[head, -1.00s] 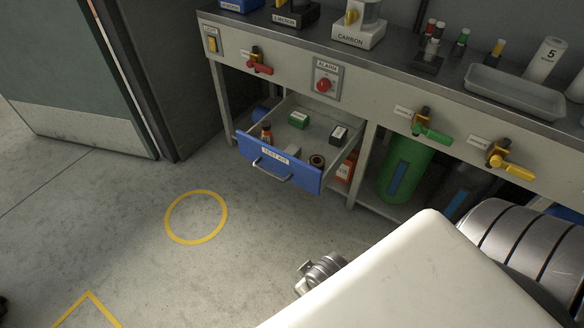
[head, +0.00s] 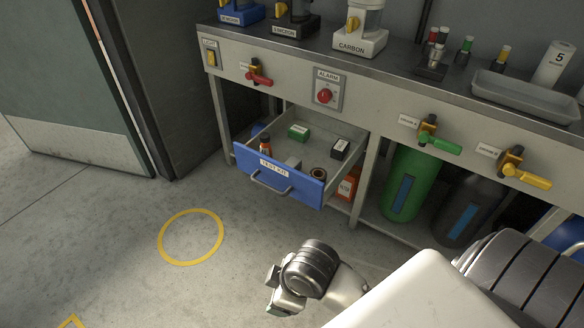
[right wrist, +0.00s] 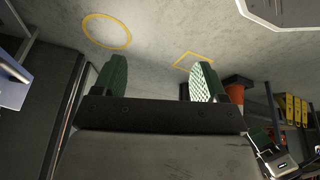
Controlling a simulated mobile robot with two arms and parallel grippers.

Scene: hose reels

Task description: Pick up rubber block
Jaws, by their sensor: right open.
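An open drawer with a blue front (head: 250,167) labelled TEST KIT sticks out below the bench. In it lie a small grey block (head: 292,162), a green box (head: 299,132), a dark box with a pale top (head: 340,147), an orange bottle (head: 265,145) and a brown ring-shaped roll (head: 318,174). The grey block may be the rubber block; it is partly hidden behind the drawer front. My right gripper (head: 280,292) is in front of and below the drawer, apart from it. In the right wrist view its green-padded fingers (right wrist: 160,82) are spread and empty. My left gripper is not in view.
The bench (head: 375,85) carries valves, a red alarm button (head: 325,96) and a grey tray (head: 530,97). A green cylinder (head: 408,180) and a dark cylinder stand beneath it. Floor around the yellow circle (head: 160,240) is clear.

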